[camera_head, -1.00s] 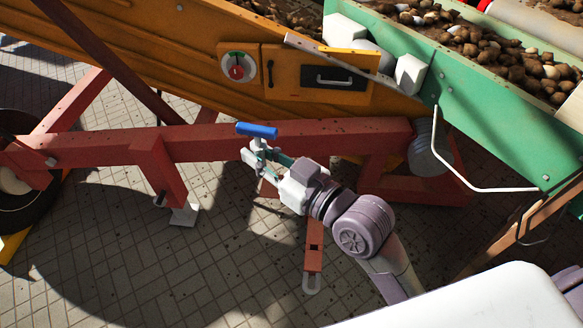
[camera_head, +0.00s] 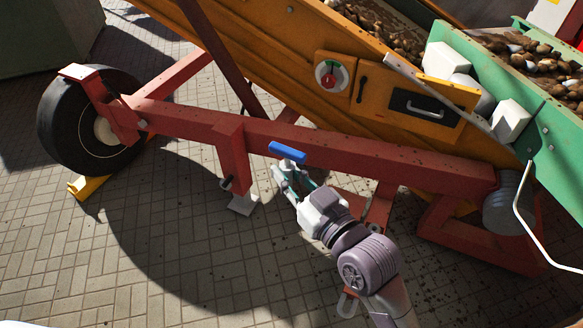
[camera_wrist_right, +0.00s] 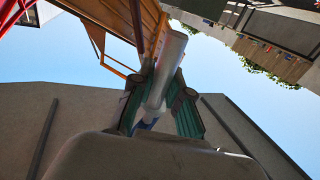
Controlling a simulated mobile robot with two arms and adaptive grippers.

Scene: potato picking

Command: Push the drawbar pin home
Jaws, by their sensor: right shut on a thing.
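The pin has a blue cross handle (camera_head: 287,152), seen in the head view in front of the long red beam (camera_head: 350,152). My right gripper (camera_head: 284,174) is shut on the pin just below this handle. In the right wrist view a pale round shaft (camera_wrist_right: 166,70) stands between the green finger pads, with a bit of blue low between them. The fingers hide part of the pin, and I cannot tell whether its tip sits in a hole. A metal loop (camera_head: 347,303) shows below my arm, which hides most of the red bar there. My left gripper is not in view.
A black wheel (camera_head: 85,125) with a yellow chock (camera_head: 80,187) stands at the left. A red leg (camera_head: 232,165) drops from the beam. The orange panel (camera_head: 395,95) with a red switch and the green potato hopper (camera_head: 545,150) lie behind. Paving at lower left is clear.

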